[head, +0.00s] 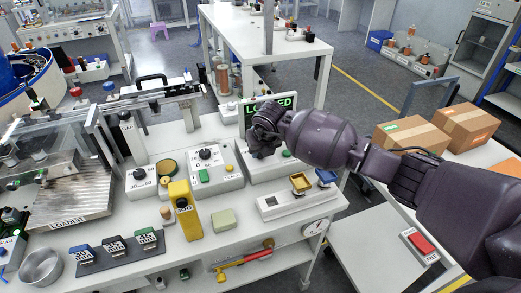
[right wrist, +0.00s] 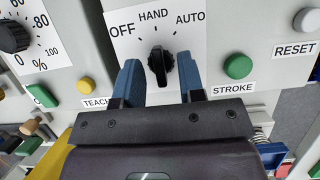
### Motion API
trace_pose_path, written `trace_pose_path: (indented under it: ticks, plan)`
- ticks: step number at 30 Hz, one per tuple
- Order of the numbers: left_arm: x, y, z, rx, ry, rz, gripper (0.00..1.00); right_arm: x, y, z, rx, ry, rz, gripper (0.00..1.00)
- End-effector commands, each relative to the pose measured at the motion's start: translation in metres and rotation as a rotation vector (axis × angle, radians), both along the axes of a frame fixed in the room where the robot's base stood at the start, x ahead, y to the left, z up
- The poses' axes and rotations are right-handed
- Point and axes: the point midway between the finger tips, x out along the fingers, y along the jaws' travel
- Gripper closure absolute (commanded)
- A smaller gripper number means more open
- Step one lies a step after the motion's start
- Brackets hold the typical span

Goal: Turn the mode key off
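The mode key is a black rotary knob (right wrist: 160,66) on a white plate marked OFF, HAND and AUTO in the right wrist view. Its pointer end faces up, toward HAND, with OFF to its left. My right gripper (right wrist: 158,78) is open, with one blue finger on each side of the knob. Gaps show between the fingers and the knob, so I see no grip on it. In the head view my right gripper (head: 262,135) is over the control box below the green-lit display (head: 268,103), and hides the key. My left gripper is not in view.
A yellow button (right wrist: 86,85) and green STROKE button (right wrist: 238,66) flank the key; a white RESET button (right wrist: 307,20) is farther right.

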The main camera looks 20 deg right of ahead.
Motion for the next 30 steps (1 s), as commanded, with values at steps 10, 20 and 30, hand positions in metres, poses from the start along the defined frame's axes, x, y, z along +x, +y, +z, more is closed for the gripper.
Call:
trace_pose_path:
  ticks: [10,20,30]
  plan:
    - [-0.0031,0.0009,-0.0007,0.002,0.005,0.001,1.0,0.0005,0.0002,-0.0003,0.001,-0.001,0.0,0.75]
    - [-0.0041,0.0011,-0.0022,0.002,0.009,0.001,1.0,0.0004,0.0002,-0.0004,0.001,0.0,0.001,1.0]
    - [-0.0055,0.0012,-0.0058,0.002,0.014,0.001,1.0,0.0003,-0.0011,-0.0013,0.0,0.001,0.093,1.0]
